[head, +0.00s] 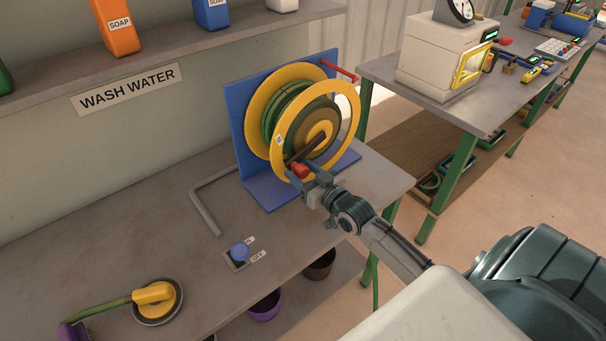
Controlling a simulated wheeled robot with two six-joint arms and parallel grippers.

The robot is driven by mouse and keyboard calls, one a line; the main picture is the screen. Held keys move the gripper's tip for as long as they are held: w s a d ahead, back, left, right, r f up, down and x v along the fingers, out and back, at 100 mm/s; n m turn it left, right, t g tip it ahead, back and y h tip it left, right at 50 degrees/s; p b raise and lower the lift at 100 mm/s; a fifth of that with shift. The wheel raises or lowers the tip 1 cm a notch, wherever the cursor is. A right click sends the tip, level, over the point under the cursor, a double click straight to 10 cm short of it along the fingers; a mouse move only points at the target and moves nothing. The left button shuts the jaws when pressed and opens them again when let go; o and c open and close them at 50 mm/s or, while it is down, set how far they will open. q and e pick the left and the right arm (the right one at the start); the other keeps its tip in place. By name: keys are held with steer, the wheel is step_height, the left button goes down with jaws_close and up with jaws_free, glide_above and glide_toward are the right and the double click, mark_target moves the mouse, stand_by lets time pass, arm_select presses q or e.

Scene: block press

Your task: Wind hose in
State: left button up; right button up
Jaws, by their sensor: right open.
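The hose reel (318,104) has yellow rims and stands on a blue bracket (238,125) on the grey bench. Green hose (276,112) is wound on its drum. A dark crank arm (308,150) runs from the hub down to a red handle (299,170) at the lower left of the front rim. My right gripper (308,180) is open, with its jaws at the red handle. I cannot tell whether they touch it. My left gripper is not in view.
A blue knob (239,251) on a labelled plate sits on the bench (110,240). A yellow-topped round tool (156,297) with a green handle is at the lower left. A bent grey bar (205,208) lies left of the reel. A second table (420,100) stands at right.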

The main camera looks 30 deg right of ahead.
steer(key=shift+c, duration=0.4)
jaws_close()
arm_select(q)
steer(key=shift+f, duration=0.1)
